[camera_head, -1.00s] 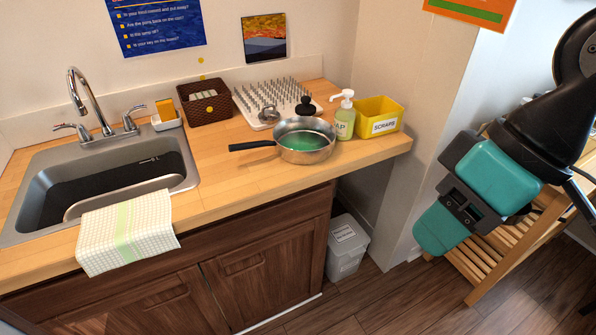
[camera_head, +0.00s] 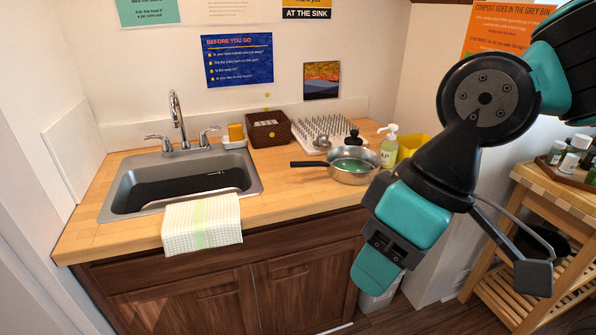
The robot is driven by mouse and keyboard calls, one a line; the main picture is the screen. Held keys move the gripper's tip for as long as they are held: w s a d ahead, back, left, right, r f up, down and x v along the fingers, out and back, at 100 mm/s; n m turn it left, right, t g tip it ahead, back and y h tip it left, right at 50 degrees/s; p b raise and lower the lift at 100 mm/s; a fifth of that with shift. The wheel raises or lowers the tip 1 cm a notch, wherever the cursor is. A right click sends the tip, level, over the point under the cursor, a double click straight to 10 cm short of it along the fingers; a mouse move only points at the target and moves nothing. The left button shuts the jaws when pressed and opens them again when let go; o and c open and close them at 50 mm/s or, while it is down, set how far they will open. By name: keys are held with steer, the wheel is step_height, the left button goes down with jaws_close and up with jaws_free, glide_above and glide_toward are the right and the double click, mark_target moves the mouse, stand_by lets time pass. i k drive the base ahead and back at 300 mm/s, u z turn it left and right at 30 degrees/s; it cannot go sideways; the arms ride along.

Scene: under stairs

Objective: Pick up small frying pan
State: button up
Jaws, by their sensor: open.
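The small frying pan (camera_head: 350,173) sits on the wooden counter, right of the sink. It is a silver pan with a green inside, and its black handle (camera_head: 307,164) points left. My gripper (camera_head: 372,272) hangs in front of the counter, to the right, below the pan in the picture and apart from it. Its teal fingers are seen from the side, and I see nothing held between them.
A soap bottle (camera_head: 389,147) and a yellow bin (camera_head: 413,147) stand right of the pan. A spiked drying rack (camera_head: 312,128) and a brown basket (camera_head: 268,130) are behind it. The sink (camera_head: 180,185) has a towel (camera_head: 202,222) over its front edge. A wooden shelf (camera_head: 560,200) stands right.

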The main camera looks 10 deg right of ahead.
mark_target(352, 165)
steer(key=u, duration=0.1)
steer(key=i, duration=1)
